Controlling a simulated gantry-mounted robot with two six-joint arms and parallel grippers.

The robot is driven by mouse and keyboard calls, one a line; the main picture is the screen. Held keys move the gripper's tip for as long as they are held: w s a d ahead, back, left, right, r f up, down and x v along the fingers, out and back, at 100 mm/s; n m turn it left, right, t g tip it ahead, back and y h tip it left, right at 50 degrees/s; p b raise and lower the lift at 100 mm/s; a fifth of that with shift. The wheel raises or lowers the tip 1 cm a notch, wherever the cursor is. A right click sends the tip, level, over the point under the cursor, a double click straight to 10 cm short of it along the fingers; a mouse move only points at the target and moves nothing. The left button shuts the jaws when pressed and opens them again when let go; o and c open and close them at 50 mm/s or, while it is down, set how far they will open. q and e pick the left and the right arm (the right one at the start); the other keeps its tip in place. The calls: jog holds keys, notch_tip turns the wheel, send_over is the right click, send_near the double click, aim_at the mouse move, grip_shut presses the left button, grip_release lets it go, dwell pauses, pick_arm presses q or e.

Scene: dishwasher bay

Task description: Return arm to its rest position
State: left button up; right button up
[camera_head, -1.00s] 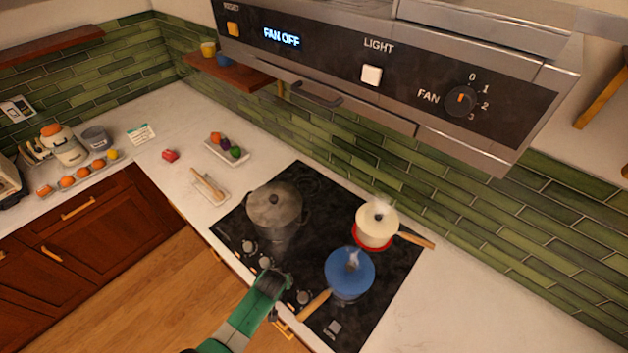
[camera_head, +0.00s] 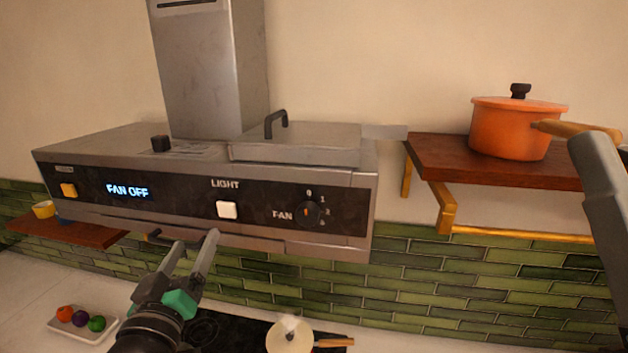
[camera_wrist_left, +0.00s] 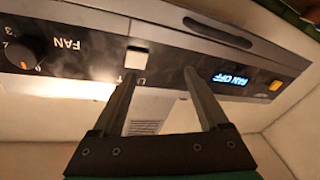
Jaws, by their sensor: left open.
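My left gripper (camera_head: 196,240) is open and empty, raised in front of the range hood (camera_head: 100,222). Its fingers point up toward the hood's lower front, below the white light button (camera_head: 227,210). In the left wrist view the two fingers (camera_wrist_left: 160,76) are spread with nothing between them. The hood panel lies beyond them and appears upside down, with its light button (camera_wrist_left: 137,57) and fan knob (camera_wrist_left: 20,54). I cannot tell whether the fingertips touch the hood. The display (camera_head: 127,191) reads FAN OFF. My right gripper is not identifiable.
An orange pot (camera_head: 515,128) stands on a wooden shelf (camera_head: 440,170) at right. A grey part (camera_head: 602,195) crosses the right edge. A cream pan (camera_head: 289,339) is on the dark cooktop (camera_head: 238,330). A white tray (camera_head: 65,325) holds small round items.

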pick_arm(q)
jog(key=s+d+r+m+t+h, duration=0.2)
jog(key=s+r+m+t, duration=0.4)
jog(key=s+r, duration=1.5)
jog(key=shift+r+t+h, duration=0.4)
jog(key=shift+t+h, duration=0.1)
jog(key=shift+t, duration=0.7)
